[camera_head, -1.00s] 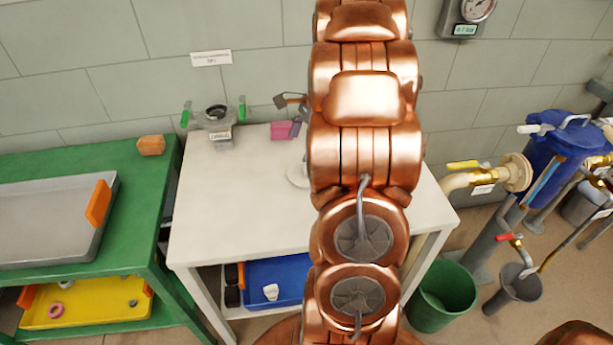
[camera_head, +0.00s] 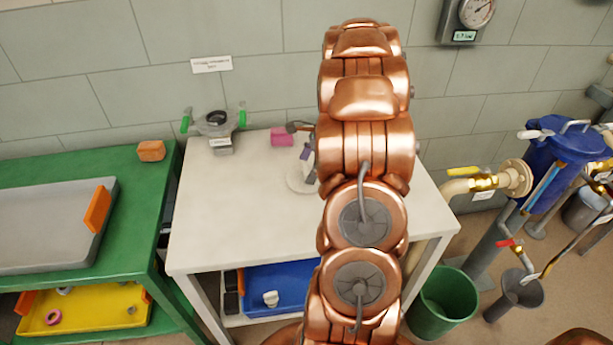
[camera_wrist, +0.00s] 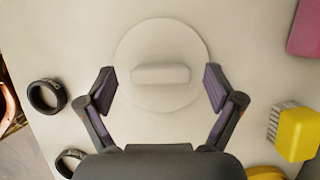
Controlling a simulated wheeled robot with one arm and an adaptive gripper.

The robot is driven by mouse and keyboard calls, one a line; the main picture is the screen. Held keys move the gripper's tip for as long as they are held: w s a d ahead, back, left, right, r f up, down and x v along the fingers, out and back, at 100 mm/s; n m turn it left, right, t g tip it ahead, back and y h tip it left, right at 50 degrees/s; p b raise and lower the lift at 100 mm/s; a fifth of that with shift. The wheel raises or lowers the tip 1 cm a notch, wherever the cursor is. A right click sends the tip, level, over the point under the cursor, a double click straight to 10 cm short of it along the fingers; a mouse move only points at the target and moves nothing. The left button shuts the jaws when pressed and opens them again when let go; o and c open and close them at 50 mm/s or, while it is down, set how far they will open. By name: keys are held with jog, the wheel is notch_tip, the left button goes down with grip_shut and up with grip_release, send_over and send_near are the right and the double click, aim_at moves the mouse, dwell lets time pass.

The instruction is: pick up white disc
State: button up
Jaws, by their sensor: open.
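The white disc (camera_wrist: 161,96) lies flat on the white table (camera_head: 220,225), with a raised bar-shaped handle (camera_wrist: 160,74) across its middle. In the head view the disc (camera_head: 298,181) is partly hidden behind my arm. My gripper (camera_wrist: 160,84) is open over the disc in the wrist view, with one finger on each side of the handle and nothing between them but the handle. I cannot tell how high the fingertips are above the disc. In the head view most of my gripper is hidden by my arm.
A pink block (camera_head: 282,136) stands behind the disc. A yellow brush (camera_wrist: 294,132) and black rings (camera_wrist: 46,96) lie near the gripper. A valve fitting (camera_head: 216,124) stands at the table's back left. The table's left part is clear.

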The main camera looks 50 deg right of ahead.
jog(key=shift+w+a+f, duration=0.1)
jog(key=shift+w+f, duration=0.05)
jog(key=shift+f, duration=0.35)
jog(key=shift+c, duration=0.2)
jog(key=c, duration=1.6)
jog(key=shift+r, duration=0.1)
